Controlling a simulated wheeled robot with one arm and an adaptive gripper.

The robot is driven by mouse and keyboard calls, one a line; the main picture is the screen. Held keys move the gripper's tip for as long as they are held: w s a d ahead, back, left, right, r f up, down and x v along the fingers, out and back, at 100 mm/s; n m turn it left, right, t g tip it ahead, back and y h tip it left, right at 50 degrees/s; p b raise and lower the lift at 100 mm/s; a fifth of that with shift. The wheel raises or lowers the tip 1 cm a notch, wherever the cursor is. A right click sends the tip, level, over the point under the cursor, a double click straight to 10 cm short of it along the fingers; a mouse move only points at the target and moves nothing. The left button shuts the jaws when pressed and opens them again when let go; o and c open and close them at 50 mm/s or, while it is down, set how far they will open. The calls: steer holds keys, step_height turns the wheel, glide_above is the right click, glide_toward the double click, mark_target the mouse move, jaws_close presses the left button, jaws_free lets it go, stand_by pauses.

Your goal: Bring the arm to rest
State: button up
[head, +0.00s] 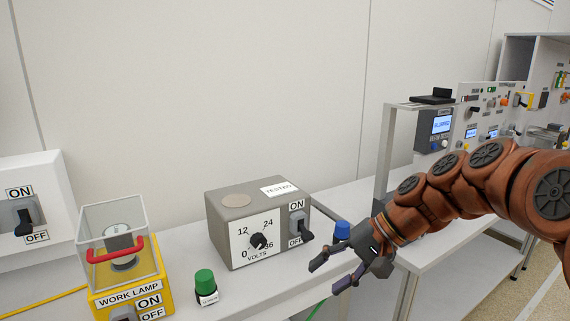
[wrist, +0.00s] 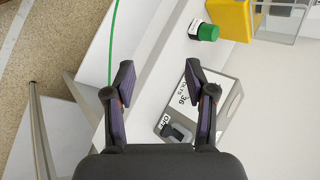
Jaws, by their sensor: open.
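My gripper (head: 334,275) is at the end of my copper-coloured arm, which reaches in from the right in the head view. Its two dark fingers are spread with nothing between them. It hangs over the front edge of the bench, just right of the grey volts box (head: 240,245). The wrist view shows the open fingers (wrist: 160,85) too, with the bench and the box's side below them. The box has a dial, a switch (head: 299,229) marked ON and OFF, and a paper label on top.
A yellow work lamp (head: 128,299) with a clear cover and red handle stands left. A white switch box (head: 30,210) is far left. Panelled equipment (head: 471,125) stands behind my arm.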

steer(key=s+d+f+n+h+p, duration=0.1)
steer(key=s+d+h+p, duration=0.2)
steer(key=s, duration=0.6)
steer(key=s+d+f+n+g+h+p, duration=0.1)
steer(key=s+d+h+p, duration=0.1)
steer(key=s, duration=0.6)
steer(key=s+d+f+g+h+p, duration=0.1)
steer(key=s+d+h+p, duration=0.2)
steer(key=s, duration=0.6)
steer(key=shift+s+d+n+h+p, duration=0.3)
steer(key=shift+d+n+h, duration=0.1)
steer(key=shift+d, duration=0.35)
